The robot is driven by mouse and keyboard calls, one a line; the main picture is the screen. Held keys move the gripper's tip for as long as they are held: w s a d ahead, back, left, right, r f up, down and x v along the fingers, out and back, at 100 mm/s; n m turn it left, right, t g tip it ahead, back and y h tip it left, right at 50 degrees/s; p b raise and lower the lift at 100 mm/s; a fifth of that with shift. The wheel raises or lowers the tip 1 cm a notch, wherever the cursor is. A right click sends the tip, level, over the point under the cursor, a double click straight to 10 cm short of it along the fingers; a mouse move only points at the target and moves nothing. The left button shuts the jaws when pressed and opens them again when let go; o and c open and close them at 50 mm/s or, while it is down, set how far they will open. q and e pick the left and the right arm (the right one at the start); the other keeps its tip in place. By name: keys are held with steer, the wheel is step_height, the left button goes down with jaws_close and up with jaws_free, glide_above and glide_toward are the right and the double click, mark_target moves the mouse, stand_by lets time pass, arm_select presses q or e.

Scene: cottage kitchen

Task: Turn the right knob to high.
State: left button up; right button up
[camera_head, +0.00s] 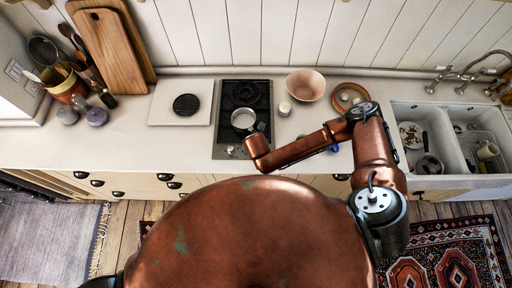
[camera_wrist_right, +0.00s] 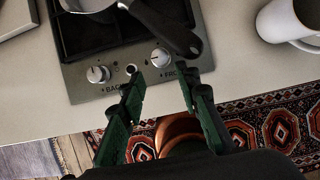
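The right knob (camera_wrist_right: 160,57), silver and round, sits on the front panel of the hob (camera_wrist_right: 82,86) beside the partly covered "FRONT" label. The left knob (camera_wrist_right: 97,74) is beside the "BACK" label. My right gripper (camera_wrist_right: 160,76) is open, its two dark green fingers apart on either side of the right knob's near side. The knob appears just beyond the fingertips; I cannot tell whether they touch it. The knob's exact setting is too small to read. In the head view my right arm hides its gripper and the right knob. My left gripper is not in view.
A saucepan (camera_head: 243,118) stands on the hob; its black handle (camera_wrist_right: 168,26) reaches over the panel close to my right fingers. A white mug (camera_wrist_right: 288,18) is at the right. A pink bowl (camera_head: 305,85) and wooden-rimmed dish (camera_head: 336,99) stand right of the hob. The sink (camera_head: 450,120) is farther right.

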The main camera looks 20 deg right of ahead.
steer(key=shift+v, duration=1.9)
